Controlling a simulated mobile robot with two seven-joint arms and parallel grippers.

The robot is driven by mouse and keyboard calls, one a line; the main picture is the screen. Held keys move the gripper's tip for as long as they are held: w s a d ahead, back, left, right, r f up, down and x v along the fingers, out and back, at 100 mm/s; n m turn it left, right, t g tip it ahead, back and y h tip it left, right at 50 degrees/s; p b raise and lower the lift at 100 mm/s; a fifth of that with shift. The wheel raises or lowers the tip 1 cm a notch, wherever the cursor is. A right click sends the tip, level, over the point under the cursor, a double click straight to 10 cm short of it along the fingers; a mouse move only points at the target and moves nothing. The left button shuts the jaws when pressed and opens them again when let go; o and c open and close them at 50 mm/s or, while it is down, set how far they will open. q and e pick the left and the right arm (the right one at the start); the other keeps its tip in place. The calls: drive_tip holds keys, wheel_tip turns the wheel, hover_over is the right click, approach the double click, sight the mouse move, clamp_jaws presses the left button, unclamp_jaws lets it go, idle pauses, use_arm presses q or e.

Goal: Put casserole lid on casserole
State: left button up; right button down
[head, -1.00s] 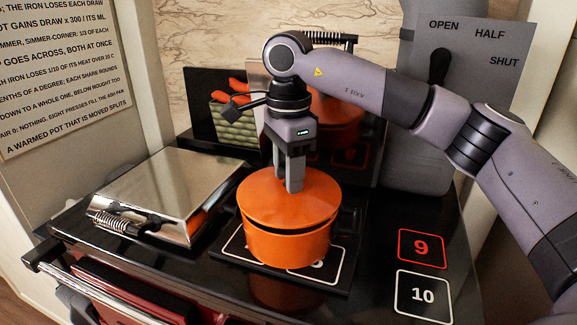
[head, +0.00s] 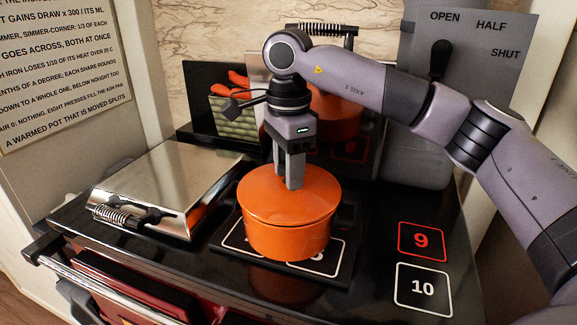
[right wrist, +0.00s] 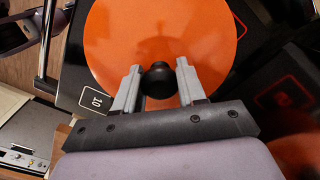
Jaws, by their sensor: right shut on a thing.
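The orange casserole (head: 285,242) stands on a black hotplate with white markings. Its orange lid (head: 318,195) lies over the casserole's mouth, looks level, and shows only a thin seam at the front. My right gripper (head: 291,185) points down over the lid's middle and is shut on its knob. In the right wrist view, the black knob (right wrist: 158,82) sits between the two fingers of the right gripper (right wrist: 158,68), above the orange lid (right wrist: 125,40). The fingers hide the knob in the head view. My left gripper is not in view.
A shiny metal hinged cover (head: 165,180) with a coiled handle lies closed to the left. A raised cover stands behind the casserole and reflects it. A steel rail (head: 95,285) runs along the front. The black top by marks 9 and 10 (head: 423,290) is clear.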

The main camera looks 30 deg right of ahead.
drive_tip(key=shift+f+b, duration=0.3)
drive_tip(key=shift+f, duration=0.15)
idle(0.3)
drive_tip(key=c, duration=0.6)
unclamp_jaws()
drive_tip(key=shift+o, duration=0.2)
drive_tip(key=shift+f, duration=0.1)
wheel_tip(320, 180, up, 5)
drive_tip(key=p, duration=0.3)
drive_tip(key=shift+f+p, duration=0.15)
drive_tip(key=shift+p, duration=0.25)
drive_tip(key=shift+r+p, duration=0.45)
drive_tip(key=shift+r, duration=0.25)
